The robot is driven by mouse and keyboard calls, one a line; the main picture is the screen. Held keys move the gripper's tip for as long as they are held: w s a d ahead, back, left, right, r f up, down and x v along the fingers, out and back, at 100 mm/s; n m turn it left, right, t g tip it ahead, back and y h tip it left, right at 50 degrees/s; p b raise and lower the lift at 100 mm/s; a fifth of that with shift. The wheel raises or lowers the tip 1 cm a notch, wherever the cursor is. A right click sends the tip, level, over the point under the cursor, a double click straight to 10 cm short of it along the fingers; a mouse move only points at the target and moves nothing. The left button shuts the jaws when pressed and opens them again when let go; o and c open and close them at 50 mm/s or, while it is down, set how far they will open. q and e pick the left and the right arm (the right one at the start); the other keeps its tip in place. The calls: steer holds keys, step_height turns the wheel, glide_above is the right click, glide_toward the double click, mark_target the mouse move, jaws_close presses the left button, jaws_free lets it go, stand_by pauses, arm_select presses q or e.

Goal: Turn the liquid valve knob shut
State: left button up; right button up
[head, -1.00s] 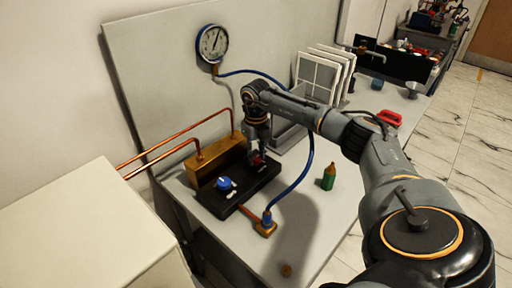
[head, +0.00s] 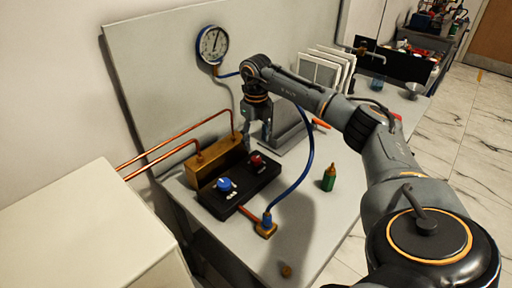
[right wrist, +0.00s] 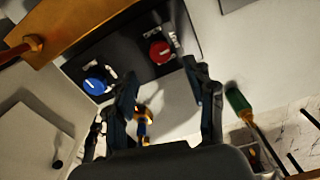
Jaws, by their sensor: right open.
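A black valve block (head: 240,190) lies on the bench. It carries a blue knob (head: 224,184) on the left and a red knob (head: 257,159) on the right, each beside small white markings too small to read; I cannot tell which is the liquid valve. Both knobs also show in the right wrist view, blue (right wrist: 95,86) and red (right wrist: 160,50). My right gripper (head: 258,136) is open and empty, pointing down above the red knob and apart from it. In the wrist view its fingers (right wrist: 160,78) are spread, with the red knob beyond their tips. My left gripper is out of view.
A brass manifold (head: 218,165) with copper pipes stands behind the block. A round gauge (head: 213,44) hangs on the back panel. A blue hose (head: 304,178) loops across the bench to a brass fitting (head: 265,228). White frames (head: 320,70) stand behind.

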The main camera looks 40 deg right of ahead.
step_height(320, 180, up, 5)
stand_by(0.7)
